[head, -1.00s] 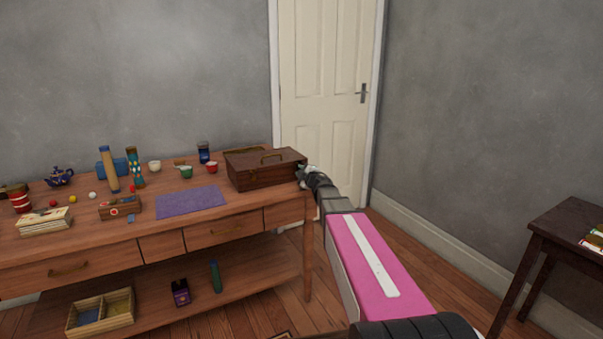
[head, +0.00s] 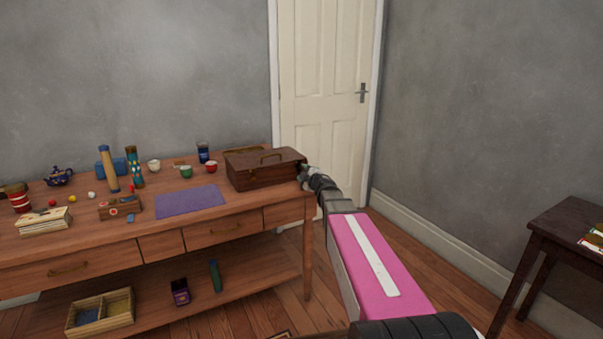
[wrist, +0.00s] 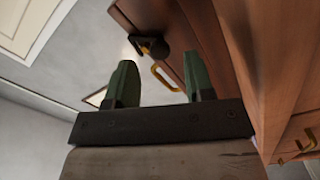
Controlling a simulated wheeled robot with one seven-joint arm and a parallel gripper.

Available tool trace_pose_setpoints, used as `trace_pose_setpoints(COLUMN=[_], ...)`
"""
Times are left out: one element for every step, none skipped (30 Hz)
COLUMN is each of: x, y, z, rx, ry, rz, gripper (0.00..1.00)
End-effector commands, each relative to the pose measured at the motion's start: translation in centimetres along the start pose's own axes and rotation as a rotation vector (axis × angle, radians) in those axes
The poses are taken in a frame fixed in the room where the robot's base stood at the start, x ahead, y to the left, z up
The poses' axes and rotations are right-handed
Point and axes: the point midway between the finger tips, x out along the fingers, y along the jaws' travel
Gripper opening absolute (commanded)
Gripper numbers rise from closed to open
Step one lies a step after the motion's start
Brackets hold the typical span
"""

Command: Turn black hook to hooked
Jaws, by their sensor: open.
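In the head view the box (head: 266,172) stands at the right end of the workbench. My gripper (wrist: 164,82) is open, with two green fingers apart and nothing between them. The hook lies beyond the fingertips, nearer the left finger, with a visible gap. In the head view my gripper (head: 304,174) is at the box's right end, and the hook cannot be made out there.
A curved brass piece (wrist: 166,77) lies just beyond the gap between my fingers. The workbench (head: 235,220) holds a purple mat (head: 190,200), cups, a teapot (head: 59,176) and several small things left of the box. A door (head: 325,100) stands behind; a dark side table (head: 560,225) is at right.

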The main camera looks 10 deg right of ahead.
Motion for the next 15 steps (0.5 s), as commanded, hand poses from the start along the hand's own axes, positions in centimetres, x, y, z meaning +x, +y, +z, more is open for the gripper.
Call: trace_pose_setpoints(x=[-1.3,-1.9,-2.7,-3.3,-3.9,-4.7,-5.2,-5.8,-6.4,-6.8,-7.2,-7.6,-7.8,-8.0,-8.1], y=[0.0,0.0,0.0,0.0,0.0,-0.1,-0.1,-0.1,-0.1,-0.1,-0.1,-0.1,-0.1,-0.1,-0.1], z=[-0.1,-0.1,-0.2,-0.2,-0.2,-0.2,-0.2,-0.2,-0.1,-0.1,-0.1,-0.1,-0.1,-0.1,-0.1], rx=[0.000,0.000,0.000,0.000,0.000,0.000,0.000,0.000,0.000,0.000,0.000,-0.001,-0.001,-0.001,-0.001], ry=[-0.001,-0.001,0.000,0.000,0.000,0.000,0.000,-0.001,-0.001,-0.001,0.000,0.001,0.001,0.001,0.001], rz=[0.000,0.000,0.000,0.000,0.000,-0.001,-0.001,-0.001,-0.001,-0.001,-0.001,-0.001,-0.001,-0.001,-0.001], gripper=[0.49,0.49,0.49,0.49,0.49,0.49,0.49,0.49,0.49,0.49,0.49,0.49,0.49,0.49,0.49])
